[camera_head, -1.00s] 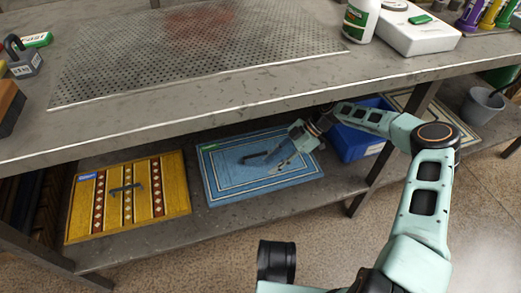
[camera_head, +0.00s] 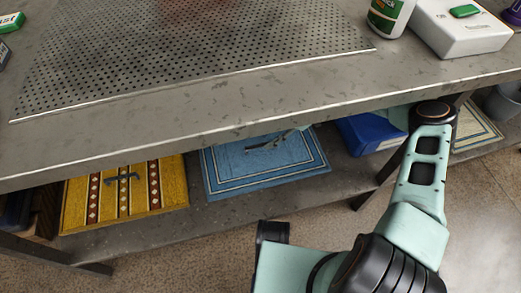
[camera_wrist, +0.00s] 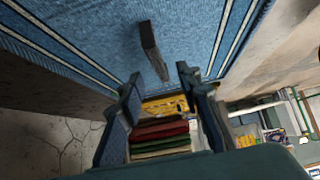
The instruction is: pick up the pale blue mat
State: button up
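The pale blue mat (camera_head: 300,170) lies on the lower shelf of the bench, with white border lines and a dark raised handle (camera_head: 262,146). The bench top's front edge hides its far part. In the wrist view the mat (camera_wrist: 90,35) fills the top, and the handle (camera_wrist: 152,50) stands out from it. My gripper (camera_wrist: 157,72) is open. The near end of the handle shows between its fingertips, but no finger visibly touches it. In the head view the bench edge hides most of my gripper.
A yellow patterned mat (camera_head: 165,190) with a handle lies left of the blue one. A blue bin (camera_head: 362,135) stands to its right, with a beige mat (camera_head: 478,130) beyond. The bench top (camera_head: 200,130) overhangs the shelf closely. Bare floor lies in front.

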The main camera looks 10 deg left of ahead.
aim_at(261, 144)
jog(key=x, duration=0.5)
jog(key=shift+w, duration=0.1)
grip_shut()
